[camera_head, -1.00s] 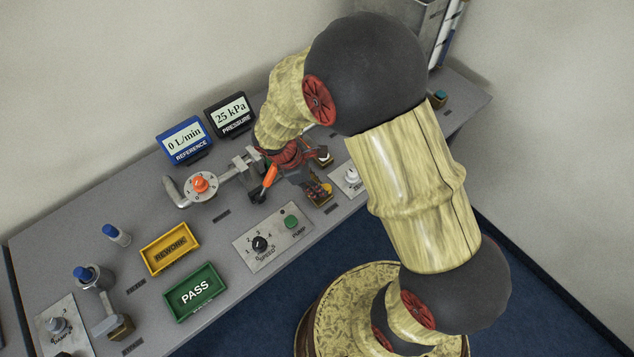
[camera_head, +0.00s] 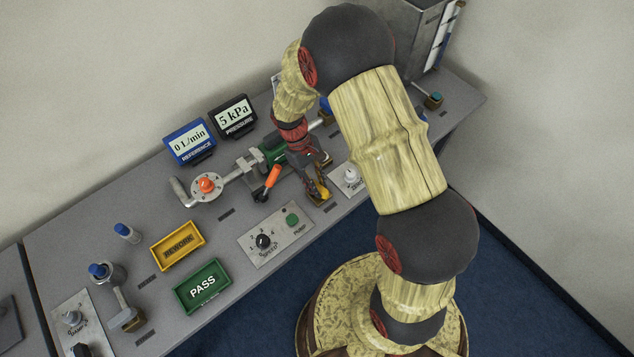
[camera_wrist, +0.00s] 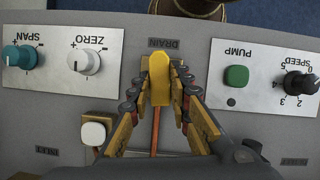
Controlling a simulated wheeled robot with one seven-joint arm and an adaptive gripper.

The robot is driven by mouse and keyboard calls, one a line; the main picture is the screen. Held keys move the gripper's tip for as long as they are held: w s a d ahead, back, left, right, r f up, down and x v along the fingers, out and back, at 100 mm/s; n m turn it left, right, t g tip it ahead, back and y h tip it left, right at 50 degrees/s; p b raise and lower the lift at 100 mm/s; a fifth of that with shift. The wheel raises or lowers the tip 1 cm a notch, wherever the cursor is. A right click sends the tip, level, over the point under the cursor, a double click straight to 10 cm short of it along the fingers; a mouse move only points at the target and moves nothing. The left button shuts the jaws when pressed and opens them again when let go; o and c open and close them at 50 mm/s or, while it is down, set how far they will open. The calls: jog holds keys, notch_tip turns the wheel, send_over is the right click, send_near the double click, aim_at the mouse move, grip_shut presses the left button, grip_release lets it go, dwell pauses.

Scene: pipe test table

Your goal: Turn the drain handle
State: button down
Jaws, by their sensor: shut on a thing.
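The drain handle (camera_wrist: 160,78) is a yellow lever, seen in the middle of the wrist view just below the DRAIN label (camera_wrist: 165,44). My gripper (camera_wrist: 164,72) has one finger on each side of the handle and is shut on it. In the head view my gripper (camera_head: 317,184) reaches down at the front edge of the table, right of the orange lever (camera_head: 267,181).
The pressure display (camera_head: 235,115) reads 5 kPa and the reference display (camera_head: 189,141) reads 0 L/min. The pump and speed panel (camera_head: 277,236) lies close left of my gripper. The zero knob (camera_wrist: 84,62) and a white-capped fitting (camera_wrist: 93,133) are close by.

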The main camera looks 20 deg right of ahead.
jog(key=shift+m, duration=0.7)
jog(key=shift+y, duration=0.4)
jog(key=c, duration=1.7)
grip_release()
jog(key=shift+o, duration=0.3)
jog(key=v, duration=1.2)
jog(key=shift+w, duration=0.1)
